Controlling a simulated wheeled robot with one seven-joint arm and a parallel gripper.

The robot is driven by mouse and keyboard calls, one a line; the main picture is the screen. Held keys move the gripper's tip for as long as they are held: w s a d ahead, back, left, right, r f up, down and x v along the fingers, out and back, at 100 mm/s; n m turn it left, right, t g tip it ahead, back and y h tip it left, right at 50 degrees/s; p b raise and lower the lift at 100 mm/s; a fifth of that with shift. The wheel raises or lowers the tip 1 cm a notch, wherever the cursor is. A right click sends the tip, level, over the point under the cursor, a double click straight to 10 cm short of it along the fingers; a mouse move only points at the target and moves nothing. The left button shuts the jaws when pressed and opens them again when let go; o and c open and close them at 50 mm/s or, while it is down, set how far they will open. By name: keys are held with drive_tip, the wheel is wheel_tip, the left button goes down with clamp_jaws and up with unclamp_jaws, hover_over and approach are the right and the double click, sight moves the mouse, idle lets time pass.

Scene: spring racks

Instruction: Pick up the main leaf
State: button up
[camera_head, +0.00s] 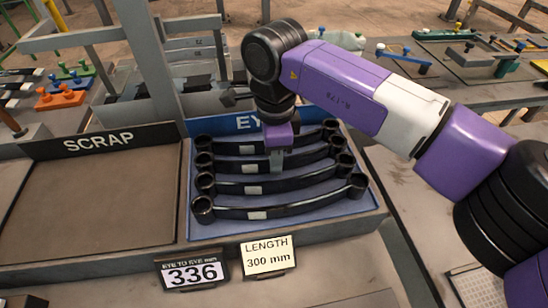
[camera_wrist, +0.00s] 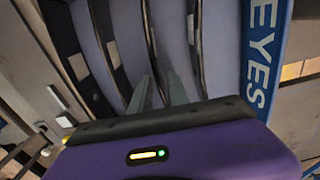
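Several black leaves with an eye at each end and a pale label in the middle lie side by side in the blue-lined tray (camera_head: 362,201) marked "EYES" in the wrist view. The nearest leaf (camera_head: 300,208) is fully in view. Another leaf (camera_wrist: 151,35) runs towards the gap between my fingertips in the wrist view. My gripper (camera_head: 276,160) points down over the farther leaves, near their middles. Its two grey fingers show apart in the wrist view (camera_wrist: 160,80). I cannot tell whether they touch a leaf. My gripper hides part of the far leaves.
An empty tray marked "SCRAP" (camera_head: 95,205) adjoins on the left. Signs reading "336" (camera_head: 192,273) and "LENGTH 300 mm" (camera_head: 268,256) stand at the front edge. A grey upright post (camera_head: 150,70) rises behind. Benches with small coloured parts stand farther back.

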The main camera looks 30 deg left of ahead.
clamp_jaws()
idle(1.1)
drive_tip(key=shift+r, duration=0.2)
